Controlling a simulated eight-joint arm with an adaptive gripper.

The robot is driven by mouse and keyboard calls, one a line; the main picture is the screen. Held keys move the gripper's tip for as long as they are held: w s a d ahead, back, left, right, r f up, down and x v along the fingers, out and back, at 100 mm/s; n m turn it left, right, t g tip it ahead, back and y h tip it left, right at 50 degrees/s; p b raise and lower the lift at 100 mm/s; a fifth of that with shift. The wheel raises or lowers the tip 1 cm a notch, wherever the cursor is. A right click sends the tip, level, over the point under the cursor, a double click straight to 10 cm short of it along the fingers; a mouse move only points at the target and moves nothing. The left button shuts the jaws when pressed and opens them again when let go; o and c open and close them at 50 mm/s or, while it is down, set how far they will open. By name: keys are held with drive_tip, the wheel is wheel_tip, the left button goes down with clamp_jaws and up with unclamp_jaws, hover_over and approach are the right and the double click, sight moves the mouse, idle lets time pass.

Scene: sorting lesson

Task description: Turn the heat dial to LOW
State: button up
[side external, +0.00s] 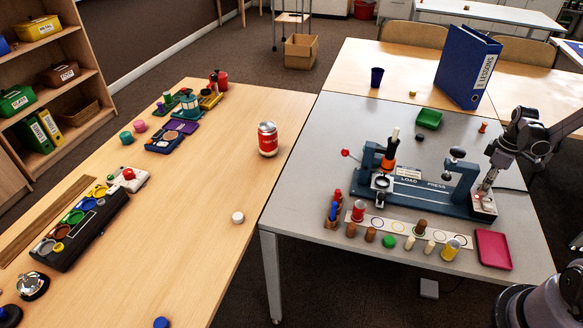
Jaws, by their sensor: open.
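The blue load press (420,193) stands on the grey table. At its right end is a small pale box (484,208) with red on its top face; it may carry the heat dial, but no dial or LOW mark can be read at this size. My gripper (486,189) comes in from the right and points down at this box, its fingertips at or just above it. The jaws are open, with nothing seen lifted in them. They hide part of the box top, and I cannot tell whether they touch or surround a knob.
A white strip (405,230) with circles and several small pegs lies before the press. A pink tray (493,249) sits close below the box. A blue binder (468,68) and green tray (428,118) stand behind. A red can (267,139) is on the wooden table.

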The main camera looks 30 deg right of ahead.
drive_tip(key=m, duration=0.4)
drive_tip(key=shift+m, duration=0.3)
drive_tip(key=m, duration=0.3)
drive_tip(key=shift+m, duration=0.4)
wheel_tip(320, 180, up, 11)
drive_tip(key=w+a+r+n+t, duration=0.1)
drive_tip(key=a+r, duration=0.3)
drive_tip(key=a, duration=0.8)
drive_tip(key=w+a+r+n+t+h, duration=0.1)
drive_tip(key=a+r, duration=0.4)
drive_tip(key=a, duration=0.7)
drive_tip(key=shift+a+r+n+t, duration=0.15)
drive_tip(key=shift+a+n+t, duration=0.25)
drive_tip(key=shift+t, duration=1)
drive_tip(key=shift+w+d, duration=0.1)
